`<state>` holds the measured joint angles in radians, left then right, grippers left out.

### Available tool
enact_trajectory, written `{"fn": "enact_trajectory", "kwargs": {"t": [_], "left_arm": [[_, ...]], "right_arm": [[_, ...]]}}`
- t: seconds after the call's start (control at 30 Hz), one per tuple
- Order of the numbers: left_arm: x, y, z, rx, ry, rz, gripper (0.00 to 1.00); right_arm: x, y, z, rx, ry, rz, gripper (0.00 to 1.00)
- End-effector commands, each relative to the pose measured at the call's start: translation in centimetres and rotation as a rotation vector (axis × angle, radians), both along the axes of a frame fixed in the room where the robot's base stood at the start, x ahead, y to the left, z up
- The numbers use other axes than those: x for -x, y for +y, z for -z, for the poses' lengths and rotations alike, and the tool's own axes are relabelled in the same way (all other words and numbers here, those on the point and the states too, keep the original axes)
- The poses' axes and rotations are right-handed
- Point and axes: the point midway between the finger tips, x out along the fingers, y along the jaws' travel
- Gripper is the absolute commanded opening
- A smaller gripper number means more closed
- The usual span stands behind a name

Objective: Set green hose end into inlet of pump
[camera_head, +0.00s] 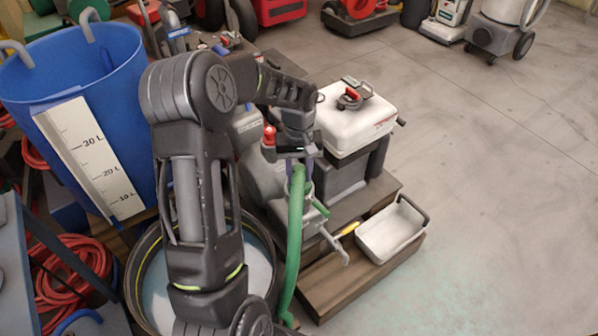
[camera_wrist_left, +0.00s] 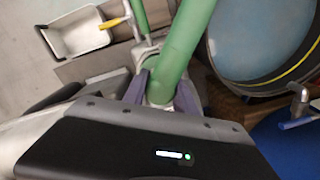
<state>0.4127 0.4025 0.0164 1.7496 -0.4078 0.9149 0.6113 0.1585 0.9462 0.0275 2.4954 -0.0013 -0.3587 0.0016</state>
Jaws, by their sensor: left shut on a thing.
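The green hose (camera_head: 294,230) rises from the floor beside the round tub. Its upper end is between the fingers of my left gripper (camera_head: 299,170), which is shut on it. In the left wrist view the hose (camera_wrist_left: 183,50) runs down between the two purple fingers (camera_wrist_left: 162,93). The pump (camera_head: 262,178) is the grey machine behind and around the gripper. A pale round rim shows at the hose end between the fingers; whether the end sits inside the inlet or just against it I cannot tell. My right gripper is not in view.
A blue bucket (camera_head: 100,55) with a litre scale stands at left. A round tub of water (camera_head: 256,225) lies below my arm. A white tray (camera_head: 391,232) sits on the wooden step at right. A white tank (camera_head: 352,125) tops the machine.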

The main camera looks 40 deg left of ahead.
Motion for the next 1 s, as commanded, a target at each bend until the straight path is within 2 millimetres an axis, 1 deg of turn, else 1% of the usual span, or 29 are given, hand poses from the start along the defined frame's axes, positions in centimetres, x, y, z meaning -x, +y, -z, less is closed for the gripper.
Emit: {"fn": "enact_trajectory", "kwargs": {"t": [0.53, 0.57, 0.83, 1.0], "left_arm": [[0.0, 0.0, 1.4, 0.000, 0.000, 0.001, 0.00], [0.0, 0.0, 1.3, 0.000, 0.000, 0.001, 0.36], [0.0, 0.0, 1.3, 0.000, 0.000, 0.000, 0.58], [0.0, 0.0, 1.3, 0.000, 0.000, 0.000, 0.59]], "right_arm": [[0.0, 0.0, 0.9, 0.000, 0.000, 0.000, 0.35], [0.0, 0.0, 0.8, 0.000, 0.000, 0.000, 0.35], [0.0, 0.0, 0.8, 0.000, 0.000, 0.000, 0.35], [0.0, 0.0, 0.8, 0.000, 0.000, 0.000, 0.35]]}}
